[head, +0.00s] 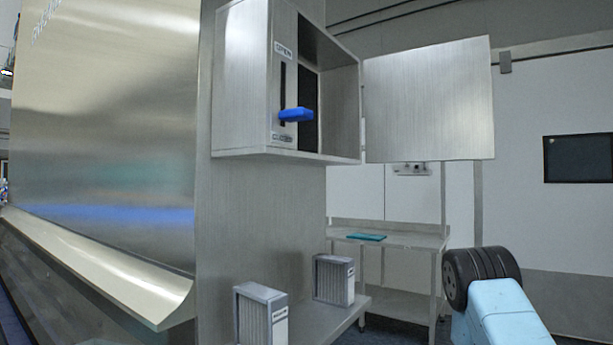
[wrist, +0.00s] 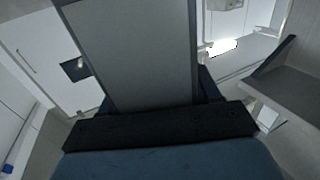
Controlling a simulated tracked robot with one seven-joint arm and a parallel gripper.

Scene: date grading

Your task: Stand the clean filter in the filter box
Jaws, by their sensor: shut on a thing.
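The filter box (head: 240,90) is a steel cabinet high on the machine's side in the head view, its door (head: 428,100) swung wide open to the right. A blue lever (head: 297,114) sticks out low in a dark slot on it, near the lower label. My gripper (wrist: 160,103) shows in the wrist view, its dark fingers shut on a flat grey panel (wrist: 140,50), apparently a filter. I see only its plain face, so I cannot tell if it is clean. In the head view, the gripper and its load are out of frame.
Two pleated filters, one nearer (head: 261,318) and one farther (head: 333,280), stand upright on a low steel shelf (head: 345,318) below the box. A side table (head: 410,240) with a teal item (head: 367,237) stands behind. The open door sticks out into the room.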

